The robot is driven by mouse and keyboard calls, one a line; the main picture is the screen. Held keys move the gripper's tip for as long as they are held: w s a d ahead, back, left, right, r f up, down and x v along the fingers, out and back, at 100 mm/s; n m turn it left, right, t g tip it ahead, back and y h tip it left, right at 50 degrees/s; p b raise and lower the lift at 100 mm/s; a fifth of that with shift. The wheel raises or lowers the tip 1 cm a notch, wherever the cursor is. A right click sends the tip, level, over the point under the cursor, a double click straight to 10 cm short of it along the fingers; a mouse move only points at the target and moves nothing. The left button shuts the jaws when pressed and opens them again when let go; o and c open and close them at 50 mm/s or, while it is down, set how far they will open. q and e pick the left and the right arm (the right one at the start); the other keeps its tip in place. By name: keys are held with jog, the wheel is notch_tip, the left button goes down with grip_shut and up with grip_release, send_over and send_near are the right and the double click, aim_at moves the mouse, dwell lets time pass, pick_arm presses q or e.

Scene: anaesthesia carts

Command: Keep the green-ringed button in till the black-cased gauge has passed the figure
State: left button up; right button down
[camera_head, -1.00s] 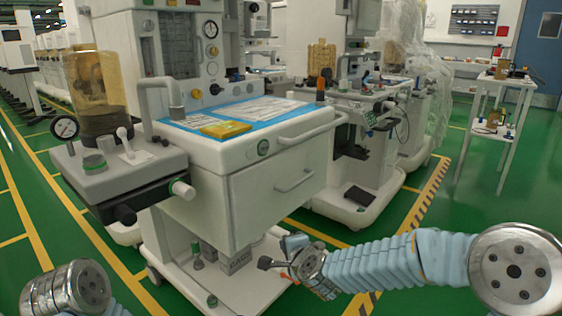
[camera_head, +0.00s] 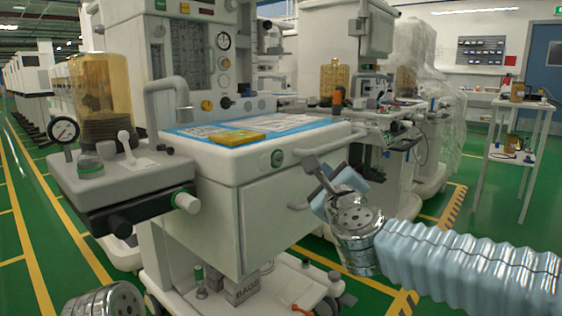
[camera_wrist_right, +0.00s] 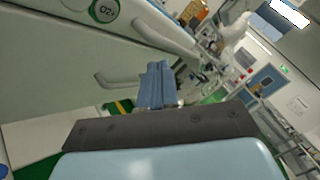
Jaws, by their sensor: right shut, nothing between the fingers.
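The green-ringed button (camera_head: 277,158) is on the front edge of the nearest cart's worktop. It shows in the right wrist view (camera_wrist_right: 103,10), marked O2+, at the top edge. The black-cased gauge (camera_head: 63,132) has a white dial and stands at the left by the amber canister; its needle and figures are too small to read. A second dark-rimmed dial (camera_head: 224,40) is on the upright panel. My right gripper (camera_head: 312,163) is shut and empty, right of the button and apart from it; its blue fingers (camera_wrist_right: 157,85) are together.
A drawer front (camera_head: 290,215) with a handle lies below the button. A yellow packet (camera_head: 236,138) lies on the blue mat (camera_head: 310,125). A grey side shelf with a knob (camera_head: 187,201) juts out at left. Another cart (camera_head: 420,145) stands behind right.

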aim_at(278, 159)
jog(key=w+a+p, duration=0.3)
jog(key=w+a, duration=0.2)
jog(key=a, duration=0.2)
dwell(0.4)
jog(key=shift+w+a, duration=0.1)
jog(key=shift+w, duration=0.05)
dwell(1.7)
jog(key=shift+w+a, duration=0.2)
jog(key=shift+a, duration=0.1)
jog(key=shift+w+a+p, duration=0.25)
jog(key=shift+a+p, duration=0.1)
jog(key=shift+a, duration=0.05)
dwell(1.9)
jog(key=shift+d, duration=0.1)
dwell(1.7)
jog(key=shift+s+d+b, duration=0.5)
jog(key=shift+d+b, duration=0.05)
jog(key=shift+d, duration=0.1)
